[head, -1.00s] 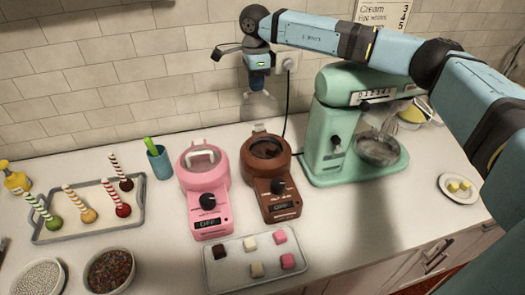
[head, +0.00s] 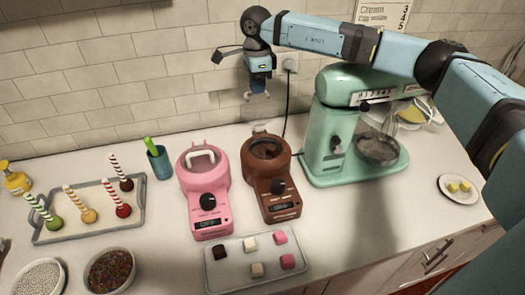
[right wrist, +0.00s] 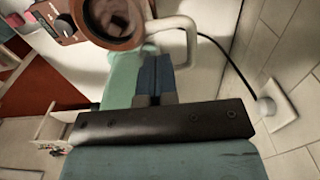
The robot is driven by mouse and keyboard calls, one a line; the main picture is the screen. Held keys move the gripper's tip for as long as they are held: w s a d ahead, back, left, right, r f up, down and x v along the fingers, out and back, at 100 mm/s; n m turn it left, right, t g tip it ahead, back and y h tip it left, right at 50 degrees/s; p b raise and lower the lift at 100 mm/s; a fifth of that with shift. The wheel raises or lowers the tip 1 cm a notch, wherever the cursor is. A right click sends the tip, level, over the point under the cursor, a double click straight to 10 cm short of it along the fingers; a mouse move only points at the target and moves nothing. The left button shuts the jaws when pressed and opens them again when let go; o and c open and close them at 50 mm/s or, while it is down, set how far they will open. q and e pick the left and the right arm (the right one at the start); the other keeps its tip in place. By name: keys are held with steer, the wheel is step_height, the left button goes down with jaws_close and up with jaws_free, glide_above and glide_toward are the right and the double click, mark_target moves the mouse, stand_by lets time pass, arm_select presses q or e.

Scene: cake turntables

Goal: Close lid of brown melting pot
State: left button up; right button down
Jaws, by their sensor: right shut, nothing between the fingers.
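The brown melting pot (head: 280,190) stands on the counter, right of the pink pot, its round top dark brown inside a brown rim. It also shows at the top of the right wrist view (right wrist: 85,25). I cannot clearly make out its lid's glass or angle; a pale loop-shaped handle (right wrist: 192,45) shows beside the pot in the wrist view. My right gripper (head: 257,93) points down, above and behind the brown pot, near the wall. In the wrist view its fingers (right wrist: 154,62) are together and empty, close to the loop; contact is unclear. My left gripper is not in view.
A pink melting pot (head: 203,180) stands close on the left. A green stand mixer (head: 330,125) stands on the right. A tray of cubes (head: 230,268) lies in front. A black cord (head: 287,105) hangs from the wall outlet behind.

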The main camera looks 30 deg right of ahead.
steer(key=shift+s+a+r, duration=0.15)
steer(key=shift+s, duration=0.65)
steer(key=s+a+f+b, duration=0.2)
steer(key=s+f+b, duration=0.2)
steer(key=s, duration=0.6)
steer(key=shift+a+f, duration=0.3)
steer(key=shift+f, duration=0.6)
